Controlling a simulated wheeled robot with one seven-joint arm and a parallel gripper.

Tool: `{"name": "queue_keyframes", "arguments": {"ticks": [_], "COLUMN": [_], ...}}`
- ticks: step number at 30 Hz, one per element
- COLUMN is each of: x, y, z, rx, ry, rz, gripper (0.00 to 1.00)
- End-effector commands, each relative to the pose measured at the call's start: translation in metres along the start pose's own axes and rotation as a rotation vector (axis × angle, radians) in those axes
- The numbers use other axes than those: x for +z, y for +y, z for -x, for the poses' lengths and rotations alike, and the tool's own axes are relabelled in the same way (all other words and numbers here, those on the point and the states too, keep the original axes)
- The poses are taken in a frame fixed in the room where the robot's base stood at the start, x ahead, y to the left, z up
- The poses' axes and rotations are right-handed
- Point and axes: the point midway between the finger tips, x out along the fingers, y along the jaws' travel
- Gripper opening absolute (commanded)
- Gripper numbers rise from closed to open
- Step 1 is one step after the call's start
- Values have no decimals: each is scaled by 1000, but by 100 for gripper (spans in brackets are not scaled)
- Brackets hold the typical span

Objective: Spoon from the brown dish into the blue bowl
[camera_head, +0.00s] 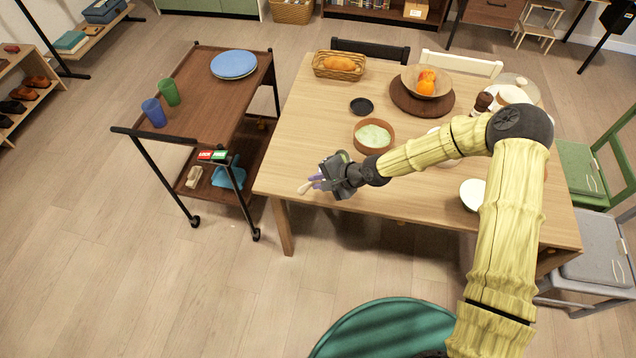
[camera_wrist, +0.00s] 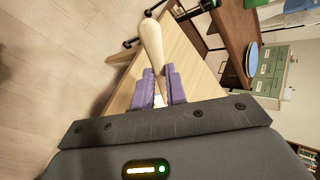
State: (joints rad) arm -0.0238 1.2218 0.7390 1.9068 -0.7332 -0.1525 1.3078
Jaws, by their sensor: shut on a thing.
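My gripper (camera_head: 318,181) is shut on a pale wooden spoon (camera_head: 305,188) over the table's left front corner. In the wrist view the purple fingers (camera_wrist: 159,88) pinch the spoon (camera_wrist: 152,45), whose thick rounded end points away from the gripper. The brown dish (camera_head: 390,147), round with pale green contents, stands on the table behind and right of my gripper. A blue object (camera_head: 229,178) sits on the cart's lower shelf, partly hidden by the cart frame; I cannot tell if it is the blue bowl.
The wooden table (camera_head: 310,130) has a bread basket (camera_head: 340,66), a black coaster (camera_head: 361,106), a fruit bowl (camera_head: 427,82) and a white bowl (camera_head: 472,194). The cart (camera_head: 205,120) left of it holds blue and green cups (camera_head: 169,92). Floor separates cart and table.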

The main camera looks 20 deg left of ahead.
Motion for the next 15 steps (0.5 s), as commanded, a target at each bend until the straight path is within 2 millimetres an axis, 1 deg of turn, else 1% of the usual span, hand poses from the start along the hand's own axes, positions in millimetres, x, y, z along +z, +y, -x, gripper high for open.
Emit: {"name": "queue_keyframes", "arguments": {"ticks": [1, 15], "x": [-1, -1], "y": [4, 8], "z": [-2, -3], "rx": [-24, -228], "ry": [-1, -1], "rz": [-2, -2], "gripper": [0, 0]}}
